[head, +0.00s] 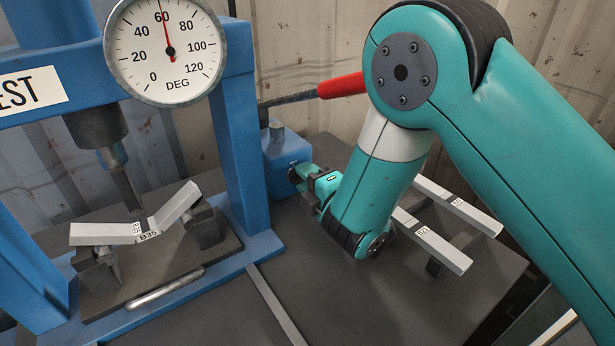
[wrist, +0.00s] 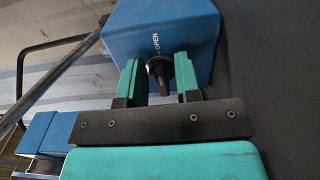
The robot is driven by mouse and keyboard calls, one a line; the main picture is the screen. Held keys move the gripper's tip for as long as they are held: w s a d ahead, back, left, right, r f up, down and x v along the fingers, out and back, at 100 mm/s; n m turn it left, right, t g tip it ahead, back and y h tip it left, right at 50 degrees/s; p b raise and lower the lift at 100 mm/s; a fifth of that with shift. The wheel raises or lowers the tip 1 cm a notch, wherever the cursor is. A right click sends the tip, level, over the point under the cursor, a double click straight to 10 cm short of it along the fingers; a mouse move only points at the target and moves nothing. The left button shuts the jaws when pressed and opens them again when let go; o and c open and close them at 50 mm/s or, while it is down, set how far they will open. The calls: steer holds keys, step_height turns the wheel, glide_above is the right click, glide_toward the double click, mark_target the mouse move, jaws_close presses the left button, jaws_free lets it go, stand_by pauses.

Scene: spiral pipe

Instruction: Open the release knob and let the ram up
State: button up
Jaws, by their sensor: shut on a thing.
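The release knob (wrist: 184,70) is black and sits on the front of a blue pump block (wrist: 190,22) beside the word OPEN. My gripper (wrist: 160,82) has its two teal fingers either side of the knob, shut on it. In the head view my gripper (head: 306,180) is at the blue pump block (head: 285,152), and the knob is mostly hidden. The ram (head: 113,156) is down in the press (head: 236,150), its tip at the middle of a bent grey bar (head: 105,234) marked B35. The dial gauge (head: 166,75) reads about 60 DEG.
A lever with a red handle (head: 341,86) reaches over the pump block. Straight grey bars (head: 456,208) lie on a rack at the right. A short metal rod (head: 165,288) lies in front of the bent bar. The dark tabletop (head: 345,300) in front is mostly clear.

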stand_by(0.4)
steer(key=o, duration=0.6)
steer(key=shift+c, duration=0.2)
